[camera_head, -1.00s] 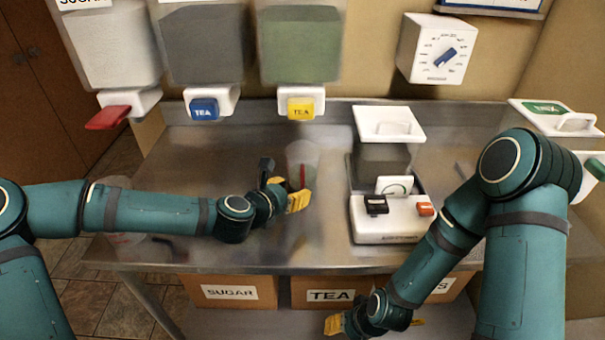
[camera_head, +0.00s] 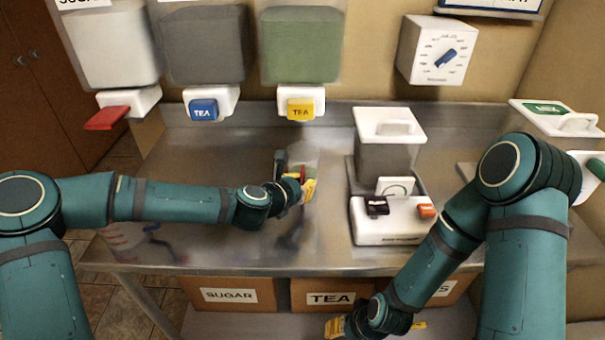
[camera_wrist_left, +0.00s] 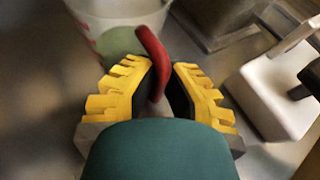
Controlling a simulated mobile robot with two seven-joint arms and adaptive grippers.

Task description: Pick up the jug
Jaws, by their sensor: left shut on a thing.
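The jug (camera_head: 305,152) is a pale, see-through vessel on the steel counter, left of the white machine. My left gripper (camera_head: 306,187) is at its near side, shut on the jug's red handle. In the left wrist view the red handle (camera_wrist_left: 152,48) stands between the yellow-padded fingers (camera_wrist_left: 158,92), and the jug's pale wall (camera_wrist_left: 85,24) is just beyond them. The fingers hide part of the handle. I cannot tell whether the jug's base touches the counter. My right gripper (camera_head: 376,327) is low at the counter's front, its yellow fingertips spread apart and empty.
A white machine (camera_head: 392,222) with a lidded container stands right of the jug. Dispensers with red, blue and yellow (camera_head: 300,109) taps hang above the back. Another clear vessel (camera_head: 128,238) with red marks is at the left end. Bare counter (camera_head: 215,155) lies left of the jug.

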